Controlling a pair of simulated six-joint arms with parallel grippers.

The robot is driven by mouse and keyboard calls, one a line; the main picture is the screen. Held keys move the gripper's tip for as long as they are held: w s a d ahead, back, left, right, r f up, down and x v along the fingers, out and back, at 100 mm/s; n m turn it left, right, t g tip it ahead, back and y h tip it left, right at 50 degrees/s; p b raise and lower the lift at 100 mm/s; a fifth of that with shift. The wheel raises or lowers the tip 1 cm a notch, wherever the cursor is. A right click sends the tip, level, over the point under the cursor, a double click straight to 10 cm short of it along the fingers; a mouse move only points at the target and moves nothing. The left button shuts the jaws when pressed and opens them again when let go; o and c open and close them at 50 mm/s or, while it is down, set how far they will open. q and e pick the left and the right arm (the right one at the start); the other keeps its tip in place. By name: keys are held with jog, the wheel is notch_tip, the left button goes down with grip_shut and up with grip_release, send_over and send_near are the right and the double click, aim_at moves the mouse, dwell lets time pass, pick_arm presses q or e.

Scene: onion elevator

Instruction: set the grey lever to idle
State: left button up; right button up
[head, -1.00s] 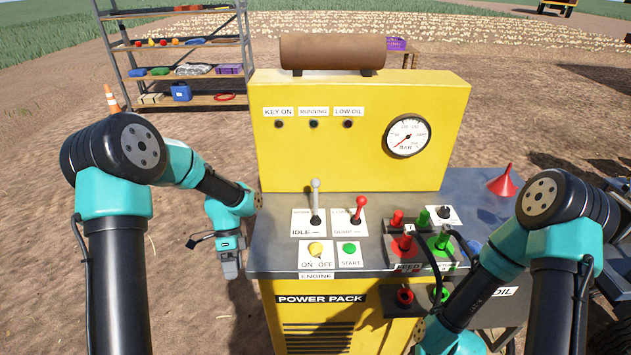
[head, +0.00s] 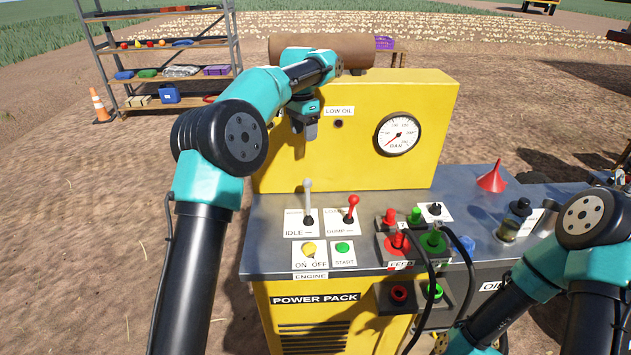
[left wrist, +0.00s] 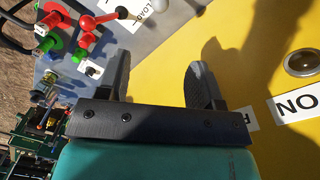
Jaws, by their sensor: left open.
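The grey lever (head: 308,200) stands roughly upright from a black boot on a white plate on the power pack's deck. The plate reads IDLE at its near edge; its far label is too small to read. My left gripper (head: 304,140) hangs fingers down in front of the yellow panel, above and behind the grey lever, apart from it. In the left wrist view its two fingers (left wrist: 160,72) are spread with nothing between them. My right arm is at the lower right; its gripper is out of view.
The red lever (head: 351,208) stands just right of the grey one. The yellow engine switch (head: 309,250) and green start button (head: 344,248) lie in front. Hose couplings (head: 399,240) are further right. The yellow panel (head: 410,170) rises behind.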

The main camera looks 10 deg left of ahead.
aim_at(307, 179)
dwell(0.3)
pick_arm(q)
jog(key=f, duration=1.1)
jog(key=d+f, duration=0.1)
jog(key=f, duration=0.5)
jog(key=shift+s+f, duration=0.2)
jog(key=shift+s, duration=0.15)
jog(key=shift+c, duration=0.3)
grip_shut()
